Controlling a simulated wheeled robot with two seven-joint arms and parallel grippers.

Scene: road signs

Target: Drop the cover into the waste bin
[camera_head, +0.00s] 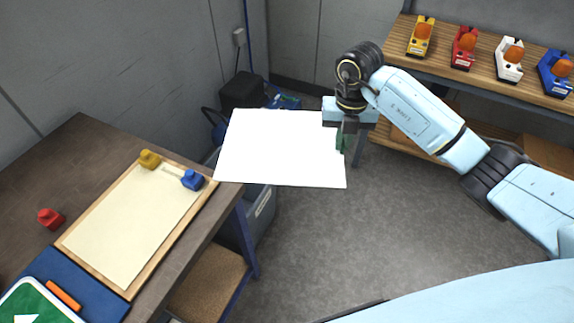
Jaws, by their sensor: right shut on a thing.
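The cover, a flat white sheet (280,150), is held out level in the air, in the middle of the view. My right gripper (347,142) is shut on its right edge. A grey-blue bin (262,215) stands on the floor beside the table, below the sheet. The sheet hides much of it, including most of its opening, so I cannot tell what is inside. My left gripper is out of view.
A wooden table (85,160) at left bears a framed cream board (130,225), small red, yellow and blue pieces and a green sign (40,303). A shelf (490,80) at right holds several coloured lamps. A black bag (243,92) sits behind. The floor centre is clear.

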